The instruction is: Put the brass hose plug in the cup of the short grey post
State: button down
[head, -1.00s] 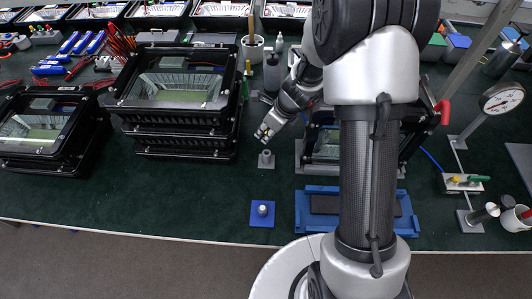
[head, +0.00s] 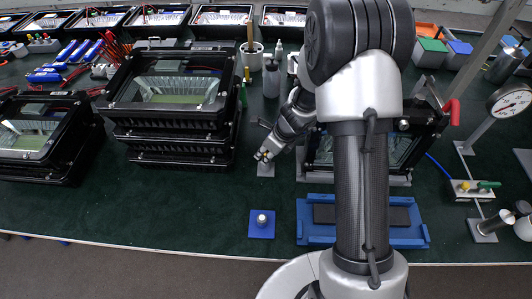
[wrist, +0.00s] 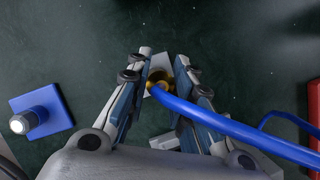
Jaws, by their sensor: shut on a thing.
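My gripper (head: 264,155) is right over the short grey post in the head view and covers its cup. The post's square grey base (head: 266,170) shows below the fingers. In the wrist view my gripper (wrist: 168,88) is shut on the brass hose plug (wrist: 158,86), with a blue hose (wrist: 225,121) running from it to the right. The pale base (wrist: 158,62) shows just beyond the plug. I cannot tell whether the plug is in the cup or above it.
A blue pad with a silver-topped peg (head: 262,224) stands in front of the post. A blue tray (head: 318,232) and a floodlight housing are at right. Stacked black housings (head: 180,150) stand at left. The green bench between stack and post is clear.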

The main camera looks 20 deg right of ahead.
jog(key=shift+s+f+b, duration=0.2)
jog(key=shift+f+b, duration=0.15)
jog(key=shift+f, duration=0.1)
jog(key=c, duration=1.8)
grip_release()
jog(key=shift+s, duration=0.1)
jog(key=o, duration=0.4)
jog(key=shift+f, duration=0.25)
jog(key=shift+r, duration=0.15)
